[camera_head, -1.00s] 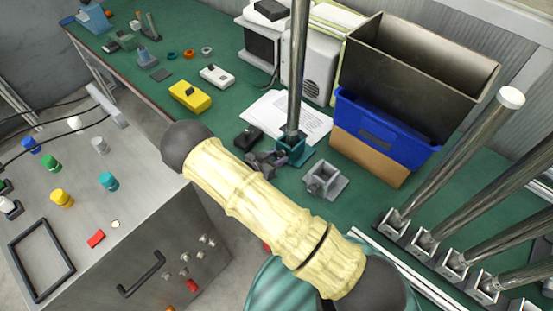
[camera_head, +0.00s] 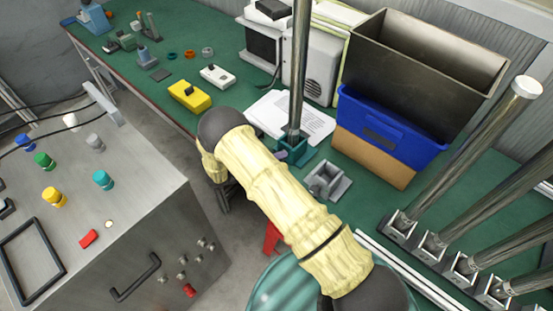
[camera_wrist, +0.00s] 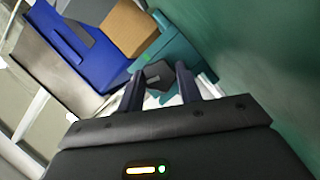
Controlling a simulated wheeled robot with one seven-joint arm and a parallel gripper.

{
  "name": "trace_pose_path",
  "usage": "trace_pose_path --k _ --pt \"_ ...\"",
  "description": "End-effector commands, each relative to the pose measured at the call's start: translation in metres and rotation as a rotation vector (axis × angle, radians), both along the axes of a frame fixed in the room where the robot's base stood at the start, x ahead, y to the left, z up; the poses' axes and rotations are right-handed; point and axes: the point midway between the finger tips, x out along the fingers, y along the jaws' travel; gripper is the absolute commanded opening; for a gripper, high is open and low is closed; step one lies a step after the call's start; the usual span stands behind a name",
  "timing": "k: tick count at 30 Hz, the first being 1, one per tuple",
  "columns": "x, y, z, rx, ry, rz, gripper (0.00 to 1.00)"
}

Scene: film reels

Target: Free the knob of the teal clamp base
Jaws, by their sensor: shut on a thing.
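The teal clamp base (camera_head: 291,149) stands on the green bench with an upright metal post (camera_head: 299,75) in it. In the wrist view the teal base (camera_wrist: 178,47) is just beyond the fingertips. My gripper (camera_wrist: 160,74) has its two dark fingers either side of a dark grey, angular piece, which looks like the knob (camera_wrist: 158,77), and is shut on it. In the head view my forearm hides most of the gripper; only a small purplish part shows beside the base.
A grey clamp base (camera_head: 325,181) is right of the teal one. White paper (camera_head: 308,116) lies behind it. A blue bin (camera_head: 388,127) and a metal bin (camera_head: 410,72) stand at the right. Several posts in bases stand front right. A control cabinet (camera_head: 150,215) is at the left.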

Motion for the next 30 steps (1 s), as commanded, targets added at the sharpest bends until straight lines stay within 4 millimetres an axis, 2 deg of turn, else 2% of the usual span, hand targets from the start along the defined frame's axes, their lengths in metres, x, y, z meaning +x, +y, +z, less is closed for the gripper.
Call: trace_pose_path --k 9,23,24,27,30 --pt "0.0016 0.0016 -0.0005 -0.094 0.091 0.005 0.12" --pt "0.0018 0.0020 0.0001 -0.106 0.103 0.007 0.12" --pt "0.0018 0.0020 0.0001 -0.106 0.103 0.007 0.39" --pt "0.0015 0.0018 -0.0001 -0.106 0.103 0.006 0.57" --pt "0.0012 0.0014 -0.0004 -0.106 0.104 0.005 0.57"
